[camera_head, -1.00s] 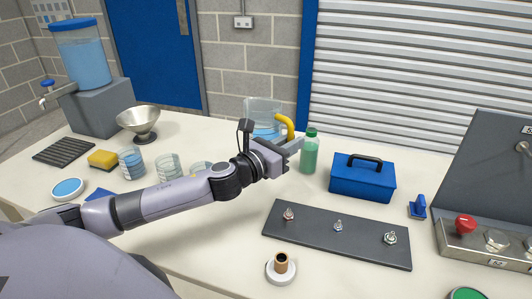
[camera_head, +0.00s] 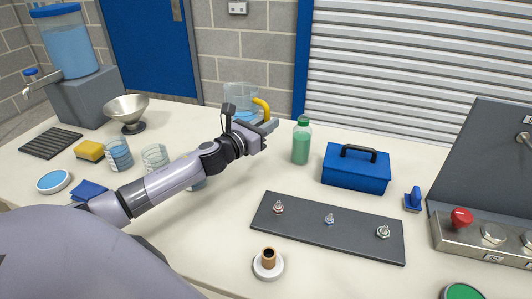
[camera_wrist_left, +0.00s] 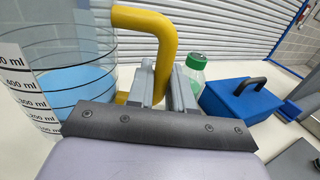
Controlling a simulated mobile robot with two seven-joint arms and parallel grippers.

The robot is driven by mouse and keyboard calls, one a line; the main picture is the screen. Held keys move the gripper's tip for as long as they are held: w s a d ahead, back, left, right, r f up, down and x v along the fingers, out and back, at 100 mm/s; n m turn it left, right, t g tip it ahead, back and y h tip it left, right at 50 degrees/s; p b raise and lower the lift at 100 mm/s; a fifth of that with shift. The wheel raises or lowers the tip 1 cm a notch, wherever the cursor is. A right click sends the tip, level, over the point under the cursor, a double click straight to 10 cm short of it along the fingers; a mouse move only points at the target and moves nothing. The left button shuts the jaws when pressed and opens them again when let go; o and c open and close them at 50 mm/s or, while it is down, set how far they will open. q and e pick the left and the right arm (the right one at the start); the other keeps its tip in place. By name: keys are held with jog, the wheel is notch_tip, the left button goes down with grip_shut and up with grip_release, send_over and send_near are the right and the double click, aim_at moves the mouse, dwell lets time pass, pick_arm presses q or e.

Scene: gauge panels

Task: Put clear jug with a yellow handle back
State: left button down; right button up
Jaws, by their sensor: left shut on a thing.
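The clear jug (camera_head: 238,96) with a yellow handle (camera_head: 262,108) is at the back of the bench, left of the green bottle. It looks upright and holds some blue liquid. In the left wrist view, the jug (camera_wrist_left: 65,75) has volume marks and stands to the left, with its handle (camera_wrist_left: 155,30) running down between the fingers. My left gripper (camera_head: 268,124) is shut on the handle; its fingers also show in the left wrist view (camera_wrist_left: 165,88). My arm hides the jug's base, so I cannot tell whether it touches the bench. My right gripper is out of view.
The green bottle (camera_head: 301,143) and blue toolbox (camera_head: 356,168) stand to the right. A metal funnel bowl (camera_head: 126,110), sponge (camera_head: 90,150), striped beakers (camera_head: 118,153) and blue-water dispenser (camera_head: 68,45) are to the left. A dark switch panel (camera_head: 328,228) lies in front.

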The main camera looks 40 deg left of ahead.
pick_arm(q)
notch_tip(320, 180, down, 8)
jog(key=shift+f+b, duration=0.15)
jog(key=shift+b, duration=0.7)
jog(key=shift+f, duration=0.15)
jog(key=c, duration=1)
grip_release()
jog(key=shift+r, duration=0.25)
jog(key=shift+s+f, duration=0.15)
jog(key=shift+s, duration=0.2)
jog(key=s, duration=0.7)
jog(key=s+a+b, duration=0.1)
jog(key=s, duration=0.3)
jog(key=shift+s, duration=0.15)
